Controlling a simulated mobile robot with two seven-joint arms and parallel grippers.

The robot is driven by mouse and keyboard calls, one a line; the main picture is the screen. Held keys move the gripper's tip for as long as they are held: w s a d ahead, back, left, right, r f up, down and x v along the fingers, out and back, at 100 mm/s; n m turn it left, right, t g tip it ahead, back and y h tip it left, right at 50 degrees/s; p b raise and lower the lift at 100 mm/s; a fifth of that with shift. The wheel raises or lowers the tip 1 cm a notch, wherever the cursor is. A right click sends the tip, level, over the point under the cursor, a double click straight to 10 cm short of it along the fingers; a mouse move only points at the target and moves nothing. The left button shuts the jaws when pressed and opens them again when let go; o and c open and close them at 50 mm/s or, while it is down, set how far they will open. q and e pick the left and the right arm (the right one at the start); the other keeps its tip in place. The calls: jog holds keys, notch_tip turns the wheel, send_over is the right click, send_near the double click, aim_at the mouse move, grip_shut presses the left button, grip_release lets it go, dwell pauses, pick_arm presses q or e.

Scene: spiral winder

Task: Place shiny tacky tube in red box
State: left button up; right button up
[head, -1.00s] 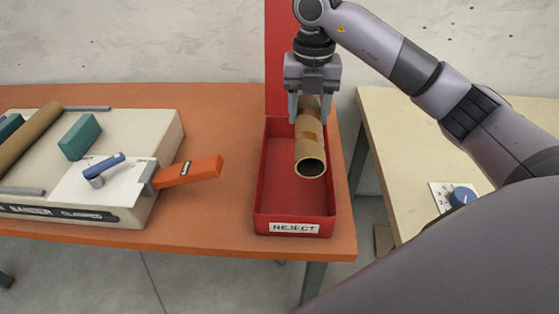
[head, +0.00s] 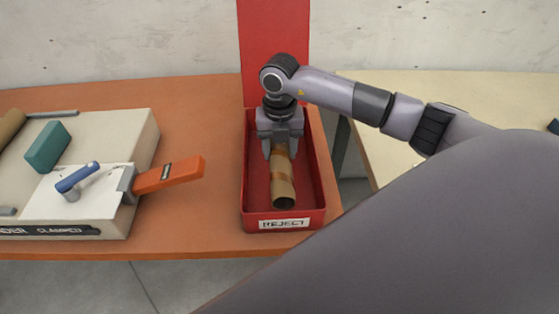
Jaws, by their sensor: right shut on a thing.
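The brown cardboard tube (head: 282,184), with a darker shiny band around it, is inside the red box (head: 317,185). The box has a "REJECT" label on its front wall. My right gripper (head: 281,150) is shut on the tube's far part and points down into the box. The tube's open end faces the front wall. I cannot tell whether the tube touches the box floor. My left gripper is not in view.
A beige winder unit (head: 145,140) with a teal block (head: 47,147), a blue-handled clamp (head: 77,178) and an orange lever (head: 170,175) stands left on the orange table (head: 200,105). A tall red panel (head: 272,40) rises behind the box. A pale table (head: 400,95) is at right.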

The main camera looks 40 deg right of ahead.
aim_at(280, 145)
notch_tip(280, 145, down, 5)
jog(key=shift+r, duration=0.1)
jog(key=o, duration=1.1)
jog(key=shift+r, duration=0.1)
notch_tip(280, 145, up, 12)
jog(key=shift+f, duration=0.1)
dwell(0.5)
